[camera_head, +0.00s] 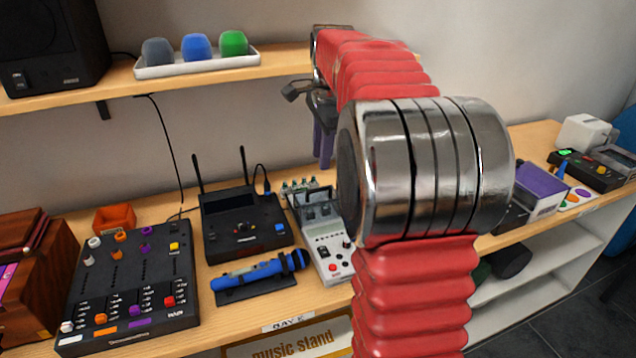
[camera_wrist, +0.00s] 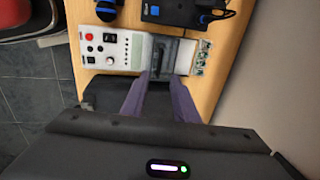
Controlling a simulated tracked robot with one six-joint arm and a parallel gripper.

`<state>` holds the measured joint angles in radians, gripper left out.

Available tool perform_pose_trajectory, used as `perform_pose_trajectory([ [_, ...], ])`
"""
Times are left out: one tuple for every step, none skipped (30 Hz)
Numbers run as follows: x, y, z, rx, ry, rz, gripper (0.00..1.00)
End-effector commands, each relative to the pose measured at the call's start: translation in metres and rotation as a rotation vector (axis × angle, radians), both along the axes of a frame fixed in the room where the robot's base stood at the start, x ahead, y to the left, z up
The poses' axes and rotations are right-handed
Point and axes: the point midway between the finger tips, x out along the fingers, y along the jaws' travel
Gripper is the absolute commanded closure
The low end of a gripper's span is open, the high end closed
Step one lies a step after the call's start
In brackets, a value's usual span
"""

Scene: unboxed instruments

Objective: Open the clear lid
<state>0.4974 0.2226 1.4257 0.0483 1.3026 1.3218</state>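A white device (camera_head: 331,262) with knobs and coloured buttons stands on the bench, and also shows in the wrist view (camera_wrist: 108,48). A clear-looking lid (camera_head: 316,201) over a dark compartment is at its far end; in the wrist view the compartment (camera_wrist: 172,55) lies just beyond my fingertips. I cannot tell whether the lid is fully closed. My gripper (camera_head: 323,155) has purple fingers and hangs above the far end of the device. In the wrist view my gripper (camera_wrist: 163,80) is open, with an empty gap between the fingers.
A black receiver with antennas (camera_head: 243,225) and a blue microphone (camera_head: 258,272) are left of the device. Small bottle-like items (camera_head: 299,186) stand behind it. A mixer (camera_head: 130,285) is farther left. A shelf (camera_head: 290,60) with a white tray (camera_head: 199,66) is above.

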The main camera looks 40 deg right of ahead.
Motion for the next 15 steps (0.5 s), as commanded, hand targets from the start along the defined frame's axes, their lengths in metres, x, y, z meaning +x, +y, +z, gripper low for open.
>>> perform_pose_trajectory([
  [0.001, 0.0, -0.009, 0.002, 0.004, 0.0, 0.73],
  [0.002, 0.0, -0.013, 0.002, 0.003, 0.0, 0.73],
  [0.003, 0.0, -0.019, 0.002, 0.003, 0.0, 0.73],
  [0.004, -0.001, -0.024, 0.002, 0.003, 0.0, 0.73],
  [0.005, -0.001, -0.028, 0.002, 0.003, 0.0, 0.73],
  [0.006, -0.001, -0.034, 0.002, 0.003, 0.0, 0.73],
  [0.007, -0.002, -0.039, 0.002, 0.003, 0.0, 0.73],
  [0.008, -0.002, -0.044, 0.002, 0.004, 0.0, 0.73],
  [0.009, -0.002, -0.05, 0.002, 0.004, 0.0, 0.73],
  [0.01, -0.002, -0.054, 0.002, 0.003, 0.0, 0.73],
  [0.011, -0.003, -0.059, 0.002, 0.003, 0.0, 0.73],
  [0.012, -0.003, -0.065, 0.002, 0.003, 0.0, 0.73],
  [0.012, -0.003, -0.069, 0.002, 0.003, 0.0, 0.73],
  [0.013, -0.003, -0.073, 0.002, 0.003, 0.0, 0.73],
  [0.014, -0.004, -0.079, 0.001, 0.002, 0.0, 0.73],
])
